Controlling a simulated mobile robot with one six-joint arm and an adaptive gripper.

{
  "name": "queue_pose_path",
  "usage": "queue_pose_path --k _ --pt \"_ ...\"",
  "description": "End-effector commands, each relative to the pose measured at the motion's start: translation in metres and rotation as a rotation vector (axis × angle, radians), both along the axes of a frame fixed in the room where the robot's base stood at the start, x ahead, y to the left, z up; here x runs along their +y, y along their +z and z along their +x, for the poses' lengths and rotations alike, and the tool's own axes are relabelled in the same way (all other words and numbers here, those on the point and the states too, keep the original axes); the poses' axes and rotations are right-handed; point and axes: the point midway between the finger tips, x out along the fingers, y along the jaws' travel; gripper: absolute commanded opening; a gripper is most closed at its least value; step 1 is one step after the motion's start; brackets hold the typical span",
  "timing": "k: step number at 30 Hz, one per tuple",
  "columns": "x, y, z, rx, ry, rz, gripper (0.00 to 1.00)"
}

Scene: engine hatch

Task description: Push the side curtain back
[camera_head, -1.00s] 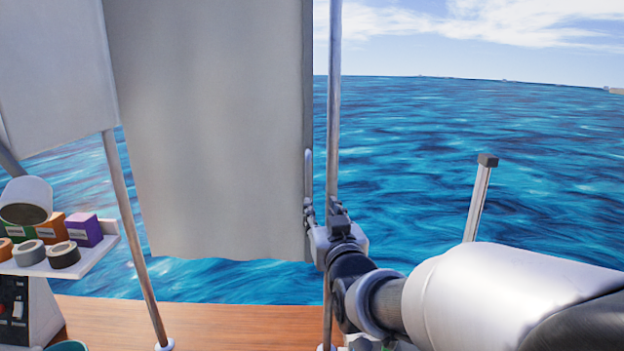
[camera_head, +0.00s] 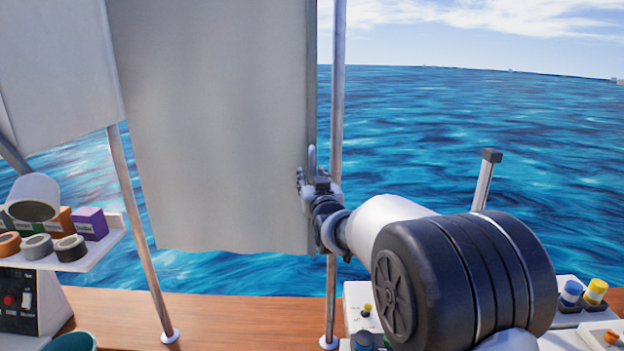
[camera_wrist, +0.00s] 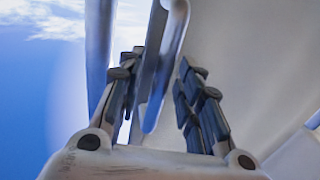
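The side curtain (camera_head: 215,130) is a grey sheet hanging nearly full length between two slanted metal poles. Its right edge is close beside the right pole (camera_head: 337,100). A pale upright handle (camera_head: 311,158) is at that edge. My gripper (camera_head: 305,180) is at the curtain's right edge by the handle. In the wrist view the fingers (camera_wrist: 160,95) are apart, with the handle (camera_wrist: 168,60) between them. A gap shows on the right finger's side; contact with the left finger is unclear. The curtain (camera_wrist: 245,70) fills the right of that view.
Another grey sheet (camera_head: 55,75) hangs at the left. A shelf (camera_head: 95,250) with tape rolls and small boxes is below it. A control panel (camera_head: 590,315) with coloured knobs is at lower right, beneath my arm. Open sea lies behind.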

Motion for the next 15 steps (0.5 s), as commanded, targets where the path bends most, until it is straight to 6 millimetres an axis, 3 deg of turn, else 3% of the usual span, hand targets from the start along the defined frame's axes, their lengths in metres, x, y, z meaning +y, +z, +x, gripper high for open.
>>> queue_pose_path --k 6,15 --pt "0.0 -0.0005 0.0002 0.001 0.0 0.0 0.33" --pt "0.0 -0.0003 0.0001 0.001 0.0 0.0 0.14"
